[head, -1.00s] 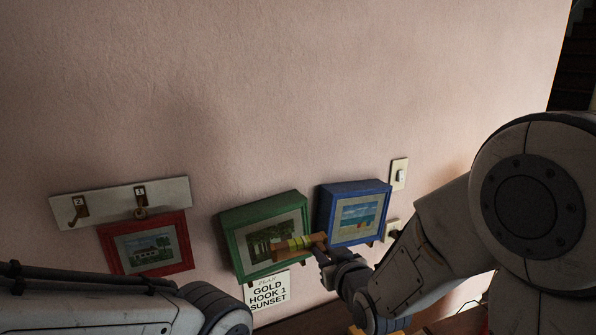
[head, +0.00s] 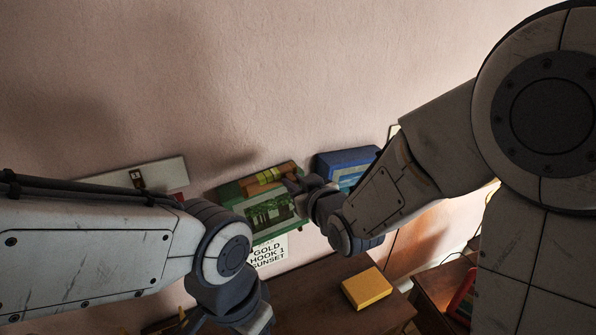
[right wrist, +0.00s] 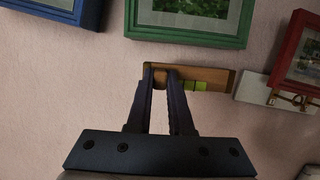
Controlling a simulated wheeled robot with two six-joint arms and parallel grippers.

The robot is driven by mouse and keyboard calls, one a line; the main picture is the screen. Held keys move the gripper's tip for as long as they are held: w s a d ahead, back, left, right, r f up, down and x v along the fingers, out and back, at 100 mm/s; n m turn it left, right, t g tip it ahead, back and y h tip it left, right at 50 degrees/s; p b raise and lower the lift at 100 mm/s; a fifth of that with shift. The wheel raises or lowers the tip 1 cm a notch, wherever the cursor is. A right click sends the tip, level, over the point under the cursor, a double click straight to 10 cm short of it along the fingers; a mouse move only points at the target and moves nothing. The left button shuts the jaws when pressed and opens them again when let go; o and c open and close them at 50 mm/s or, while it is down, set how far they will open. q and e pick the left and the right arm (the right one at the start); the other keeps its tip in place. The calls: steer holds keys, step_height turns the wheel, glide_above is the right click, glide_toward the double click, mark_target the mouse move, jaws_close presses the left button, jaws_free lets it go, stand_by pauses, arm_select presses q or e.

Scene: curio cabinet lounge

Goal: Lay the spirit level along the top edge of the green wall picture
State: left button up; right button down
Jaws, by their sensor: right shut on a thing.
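The spirit level (head: 268,176), wooden with a yellow-green vial, is at the green frame's top edge. In the right wrist view, the level (right wrist: 212,74) lies roughly parallel to that edge and close to it; I cannot tell whether they touch. My right gripper (right wrist: 161,73) is shut on the level near one end. My left arm's wrist is at the bottom of the head view; its fingers are not clear.
The blue picture (head: 345,160) is right of the green one, close to my right arm. The red picture (right wrist: 300,58) and the white hook board (head: 160,172) are left. A sign (head: 267,251) hangs below. A yellow block (head: 366,288) lies on the wooden table (head: 318,300).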

mark_target(282, 169)
steer(key=x, duration=0.2)
steer(key=shift+w+a+r, duration=0.15)
steer(key=shift+w, duration=0.3)
steer(key=w, duration=0.1)
steer(key=w+a, duration=0.1)
steer(key=w+p, duration=0.1)
steer(key=shift+w+a, duration=0.3)
steer(key=shift+w, duration=0.05)
steer(key=shift+w+a+f+b, duration=0.1)
steer(key=shift+w+f+b, duration=0.05)
steer(key=shift+f+b, duration=1.15)
steer(key=shift+f, duration=0.15)
steer(key=shift+f+b, duration=0.25)
steer(key=shift+b, duration=0.05)
steer(key=c, duration=0.7)
jaws_free()
steer(key=shift+c, duration=0.2)
